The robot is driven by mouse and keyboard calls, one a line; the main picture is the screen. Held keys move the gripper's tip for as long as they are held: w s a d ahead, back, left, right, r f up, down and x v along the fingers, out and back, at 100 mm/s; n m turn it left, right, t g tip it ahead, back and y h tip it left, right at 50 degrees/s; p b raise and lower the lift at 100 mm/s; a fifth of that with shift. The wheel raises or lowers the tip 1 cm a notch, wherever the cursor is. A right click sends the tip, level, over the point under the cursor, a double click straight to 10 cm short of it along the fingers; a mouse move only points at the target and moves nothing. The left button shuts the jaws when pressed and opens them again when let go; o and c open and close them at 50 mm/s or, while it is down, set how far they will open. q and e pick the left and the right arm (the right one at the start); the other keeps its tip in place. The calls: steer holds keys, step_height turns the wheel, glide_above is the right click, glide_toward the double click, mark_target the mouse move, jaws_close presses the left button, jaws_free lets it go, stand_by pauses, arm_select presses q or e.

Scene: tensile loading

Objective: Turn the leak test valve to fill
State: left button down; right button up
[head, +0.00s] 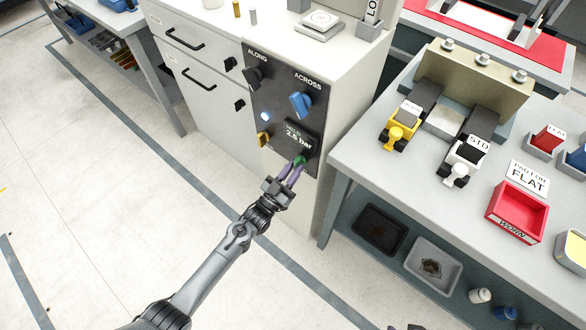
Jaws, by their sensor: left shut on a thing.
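A dark control panel (262,112) is on the side of the white cabinet.
A grey bench (365,150) stands close to the right of the panel, holding clamps, a red tray (516,212) and labelled blocks. Its lower shelf has a black tray (378,229) and a grey tray (433,265). The floor (110,200) to the left is clear.

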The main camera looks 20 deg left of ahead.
arm_select(q)
steer(key=shift+r, duration=0.1)
stand_by(0.3)
steer(key=c, duration=1.1)
jaws_free()
steer(key=shift+d, duration=0.1)
steer(key=shift+w, duration=0.15)
steer(key=p+v, duration=0.1)
steer(key=v, duration=1)
